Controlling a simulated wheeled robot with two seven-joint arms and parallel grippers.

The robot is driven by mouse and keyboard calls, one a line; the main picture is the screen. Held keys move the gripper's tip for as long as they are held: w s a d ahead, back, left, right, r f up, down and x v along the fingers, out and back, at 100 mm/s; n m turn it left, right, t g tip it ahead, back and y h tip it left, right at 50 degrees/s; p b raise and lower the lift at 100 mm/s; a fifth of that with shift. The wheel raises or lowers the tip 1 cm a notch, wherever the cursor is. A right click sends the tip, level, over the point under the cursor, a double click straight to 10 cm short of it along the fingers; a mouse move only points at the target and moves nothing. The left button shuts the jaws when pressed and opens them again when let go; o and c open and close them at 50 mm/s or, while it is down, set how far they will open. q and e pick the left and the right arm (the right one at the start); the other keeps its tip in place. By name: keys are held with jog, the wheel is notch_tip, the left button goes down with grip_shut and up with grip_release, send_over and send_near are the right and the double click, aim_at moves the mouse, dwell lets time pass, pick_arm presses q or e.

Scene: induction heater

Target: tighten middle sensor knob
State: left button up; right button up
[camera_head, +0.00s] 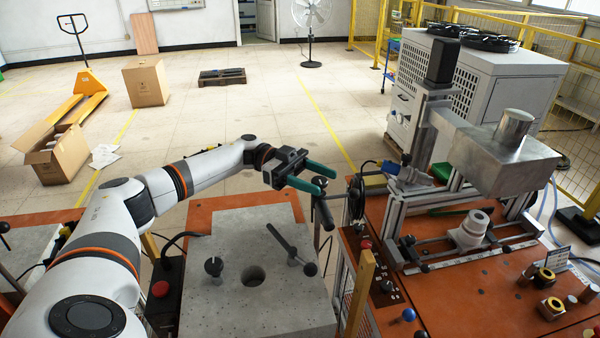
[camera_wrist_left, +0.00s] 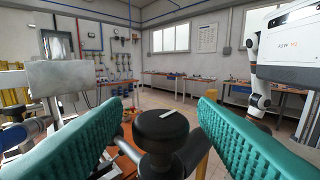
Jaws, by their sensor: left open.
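A round black knob (camera_wrist_left: 160,125) with a white mark on top stands between my left gripper's fingers in the left wrist view, with a gap on each side. My left gripper (camera_head: 327,180) has two green fingers, spread apart and empty. In the head view it hangs beyond the far right corner of the grey plate, just above a dark upright handle (camera_head: 323,213). I cannot tell for sure whether this handle carries the same knob. My right gripper is not in view.
The grey plate (camera_head: 230,310) on the orange bench carries a black knob (camera_head: 214,266), a ball-ended lever (camera_head: 290,247) and a round hole. A red button box (camera_head: 161,289) stands at its left. The heater machine (camera_head: 497,151) with its metal frame stands close on the right.

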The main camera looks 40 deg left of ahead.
pick_arm(q)
jog(key=a+b, duration=0.4)
jog(key=a, duration=0.7)
jog(key=shift+s, duration=0.35)
